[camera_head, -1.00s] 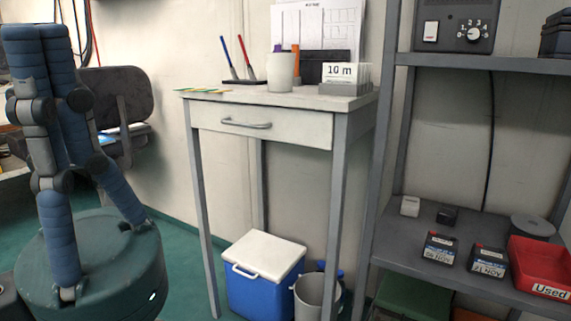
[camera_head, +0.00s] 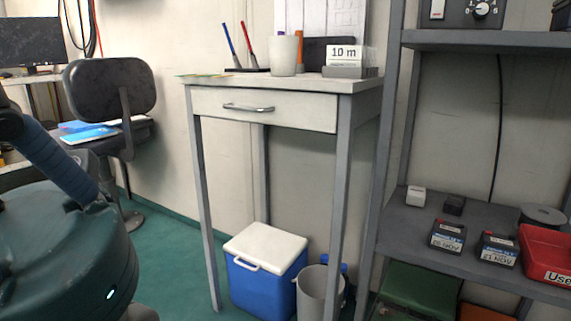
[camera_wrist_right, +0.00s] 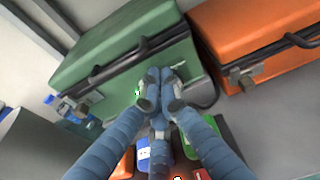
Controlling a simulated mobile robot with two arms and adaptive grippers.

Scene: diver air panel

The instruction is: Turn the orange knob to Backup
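No orange knob or air panel shows in the head view or the right wrist view. My left gripper is partly in the head view at the lower left, large and close; its teal palm and one blue finger (camera_head: 50,155) show, and its fingertips are cut off by the frame edge. My right gripper (camera_wrist_right: 163,78) shows in the right wrist view; its blue fingers come together at the tips with nothing seen between them. A green case and an orange case lie beyond these fingers.
A tall table (camera_head: 270,105) with a drawer stands mid-view, with a blue cooler (camera_head: 262,278) and bin (camera_head: 318,292) below. A grey shelf (camera_head: 400,240) at right holds small boxes, a red tray (camera_head: 548,245) and a black unit with a numbered dial (camera_head: 482,10). An office chair (camera_head: 110,92) stands left.

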